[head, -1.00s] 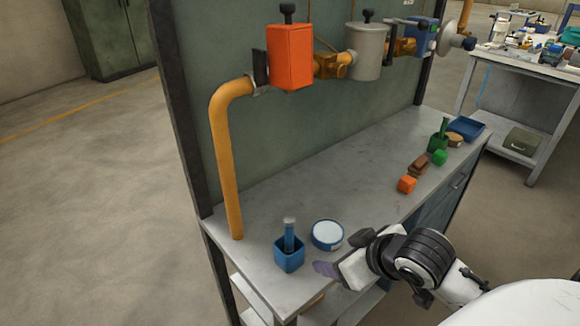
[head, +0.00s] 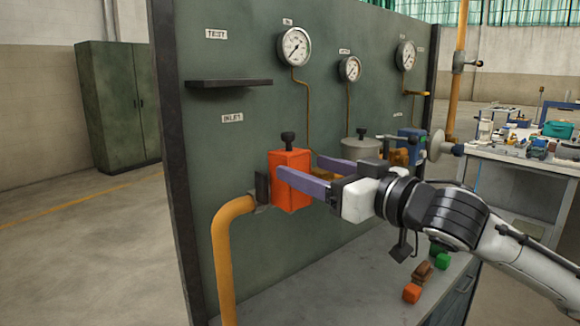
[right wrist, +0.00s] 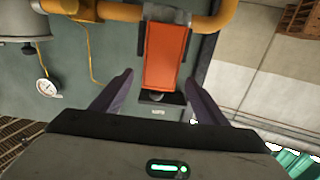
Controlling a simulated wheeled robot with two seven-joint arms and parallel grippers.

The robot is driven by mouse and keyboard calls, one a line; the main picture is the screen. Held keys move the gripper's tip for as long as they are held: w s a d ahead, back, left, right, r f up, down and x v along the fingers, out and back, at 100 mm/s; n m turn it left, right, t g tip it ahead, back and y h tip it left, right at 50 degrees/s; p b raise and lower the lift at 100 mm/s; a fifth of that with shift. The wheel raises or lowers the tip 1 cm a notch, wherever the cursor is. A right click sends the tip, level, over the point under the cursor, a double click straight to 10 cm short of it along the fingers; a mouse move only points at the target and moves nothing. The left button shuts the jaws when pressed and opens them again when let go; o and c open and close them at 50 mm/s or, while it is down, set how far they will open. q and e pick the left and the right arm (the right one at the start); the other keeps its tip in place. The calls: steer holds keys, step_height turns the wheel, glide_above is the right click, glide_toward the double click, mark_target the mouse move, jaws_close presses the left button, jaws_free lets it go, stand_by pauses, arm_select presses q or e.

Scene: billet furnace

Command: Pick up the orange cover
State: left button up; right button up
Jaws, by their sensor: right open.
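The orange cover (head: 291,196) is a box-shaped piece with a black knob on top, set on the yellow pipe line in front of the green panel. My right gripper (head: 298,171) is open at the cover, its purple fingers pointing at it. In the right wrist view the orange cover (right wrist: 165,55) lies ahead, beyond and between the two spread fingertips of the right gripper (right wrist: 160,82). The fingers do not appear closed on it. My left gripper is not in view.
A grey cylinder (head: 362,148) and a blue unit stand to the right along the pipe. A dark shelf (head: 229,83) juts from the panel above left. The yellow pipe (head: 222,262) bends down at left. Small blocks, including an orange one (head: 412,293), lie on the bench below.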

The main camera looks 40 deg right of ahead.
mark_target(301, 167)
steer(key=shift+w, duration=0.45)
steer(key=shift+w+a+r+p, duration=0.15)
steer(key=shift+w+p, duration=0.25)
steer(key=shift+w, duration=0.95)
steer(key=shift+w+f, duration=0.25)
steer(key=shift+w+d+b, duration=0.25)
steer(key=shift+w+b, duration=0.15)
steer(key=shift+b, duration=0.15)
steer(key=shift+w+a, duration=0.35)
steer(key=shift+w, duration=0.2)
steer(key=shift+r, duration=0.1)
steer(key=shift+c, duration=0.2)
steer(key=c, duration=1.1)
steer(key=shift+c, duration=0.6)
